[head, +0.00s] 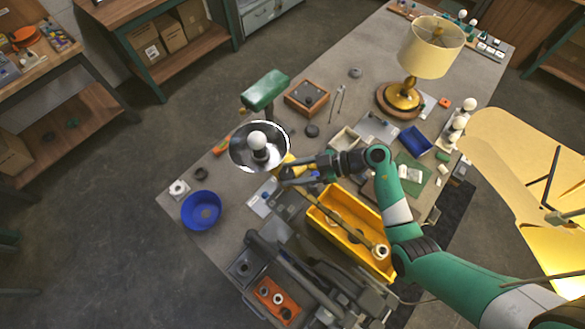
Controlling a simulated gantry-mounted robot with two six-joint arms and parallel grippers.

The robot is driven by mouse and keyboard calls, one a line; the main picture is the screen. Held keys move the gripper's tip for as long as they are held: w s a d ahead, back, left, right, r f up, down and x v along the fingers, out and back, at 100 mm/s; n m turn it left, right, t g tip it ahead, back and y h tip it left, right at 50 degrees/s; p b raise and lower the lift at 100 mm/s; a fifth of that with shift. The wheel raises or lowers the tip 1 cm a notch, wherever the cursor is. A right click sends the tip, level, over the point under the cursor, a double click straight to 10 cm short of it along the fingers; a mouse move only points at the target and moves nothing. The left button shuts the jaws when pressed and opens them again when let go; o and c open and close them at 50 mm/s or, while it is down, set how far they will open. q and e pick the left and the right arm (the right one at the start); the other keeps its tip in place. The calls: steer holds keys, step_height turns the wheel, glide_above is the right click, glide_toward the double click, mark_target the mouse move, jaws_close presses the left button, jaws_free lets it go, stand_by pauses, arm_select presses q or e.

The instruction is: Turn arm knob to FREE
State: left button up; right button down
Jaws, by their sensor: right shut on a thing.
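A lamp head with a silver reflector bowl (238,150) and a white bulb (257,140) faces up left of the bench's middle. A thin brass lamp arm (318,212) runs from beside it toward the lower right, over a yellow bin. My right gripper (289,174) comes in from the right and is shut on a part at the upper end of this arm, just right of the bowl. The gripped part is mostly hidden by the jaws. No arm knob or FREE marking is readable. My left gripper is not in view.
The yellow bin (325,222) lies below the arm. A blue bowl (202,212) stands at the bench's left edge. A green lamp shade (265,90) is behind the reflector. A table lamp (430,48) stands farther back. A large cream-yellow panel (515,150) fills the right side.

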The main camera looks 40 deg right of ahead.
steer(key=shift+w+d+f+n+g+y, duration=0.1)
steer(key=shift+w+n+g+y, duration=0.05)
steer(key=shift+n+g+y, duration=0.55)
steer(key=shift+f+n+g+b, duration=0.1)
steer(key=shift+n+g+b, duration=0.45)
steer(key=shift+n+g, duration=0.05)
steer(key=n+g+b, duration=0.1)
steer(key=g+b, duration=0.1)
steer(key=b, duration=0.1)
steer(key=n+g+y+b, duration=0.1)
steer(key=n+b, duration=0.1)
steer(key=b, duration=0.1)
steer(key=w+n+g+y+b, duration=0.1)
steer(key=n+g+b, duration=0.1)
steer(key=b, duration=0.1)
steer(key=shift+d+f+g+b, duration=0.15)
steer(key=shift+f+g+b, duration=0.1)
steer(key=shift+g+b, duration=0.05)
steer(key=shift+r+n+g+b, duration=0.1)
steer(key=shift+n+g+b, duration=0.4)
steer(key=shift+b, duration=0.4)
steer(key=shift+r+n+g+b, duration=0.15)
steer(key=shift+n+g+b, duration=0.15)
steer(key=shift+g+b, duration=0.1)
steer(key=shift+r, duration=0.2)
